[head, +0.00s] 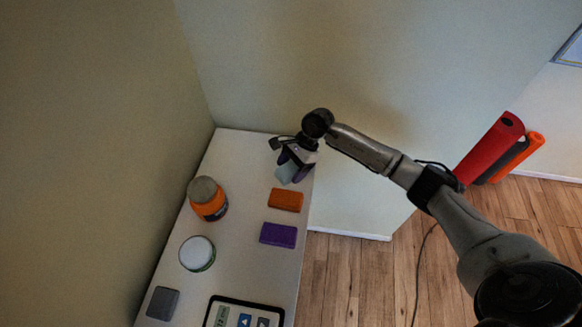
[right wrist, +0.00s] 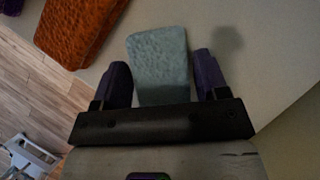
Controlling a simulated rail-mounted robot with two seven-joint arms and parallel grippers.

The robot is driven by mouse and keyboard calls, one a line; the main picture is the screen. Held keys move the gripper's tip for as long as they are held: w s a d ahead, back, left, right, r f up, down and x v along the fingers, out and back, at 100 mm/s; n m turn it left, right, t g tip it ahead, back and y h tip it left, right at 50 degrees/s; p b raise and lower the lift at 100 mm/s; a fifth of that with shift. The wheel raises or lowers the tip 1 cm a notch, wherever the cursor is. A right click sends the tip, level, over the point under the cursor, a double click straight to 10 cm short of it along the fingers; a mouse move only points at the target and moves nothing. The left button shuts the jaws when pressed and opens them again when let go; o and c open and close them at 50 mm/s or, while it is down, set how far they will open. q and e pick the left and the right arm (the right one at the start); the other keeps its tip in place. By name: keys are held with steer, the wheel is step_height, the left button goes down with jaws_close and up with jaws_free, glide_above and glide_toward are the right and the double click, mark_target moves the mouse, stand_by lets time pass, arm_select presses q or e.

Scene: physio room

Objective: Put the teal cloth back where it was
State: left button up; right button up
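The teal cloth (right wrist: 160,60) is a pale, block-like folded piece with a rough surface. In the right wrist view it lies between the two purple fingers of my right gripper (right wrist: 162,80) and reaches past their tips. Whether the fingers press on it or stand just clear of it I cannot tell. In the head view the cloth (head: 286,172) shows under my right gripper (head: 293,168), at the far right part of the table, partly hidden by the gripper. Whether it touches the tabletop is unclear. My left gripper is not in view.
The white table (head: 240,160) also holds an orange block (head: 286,200), a purple block (head: 278,235), an orange jar with grey lid (head: 207,198), a white-lidded jar (head: 197,254), a grey square (head: 162,303) and a tablet (head: 243,312). Walls close off its left and back.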

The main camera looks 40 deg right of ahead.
steer(key=shift+o, duration=1.2)
steer(key=shift+r, duration=0.1)
steer(key=shift+d+r, duration=0.1)
steer(key=shift+r, duration=0.15)
steer(key=v, duration=1.1)
steer(key=shift+d+r+p, duration=0.15)
steer(key=shift+r+p, duration=0.15)
steer(key=shift+p, duration=0.15)
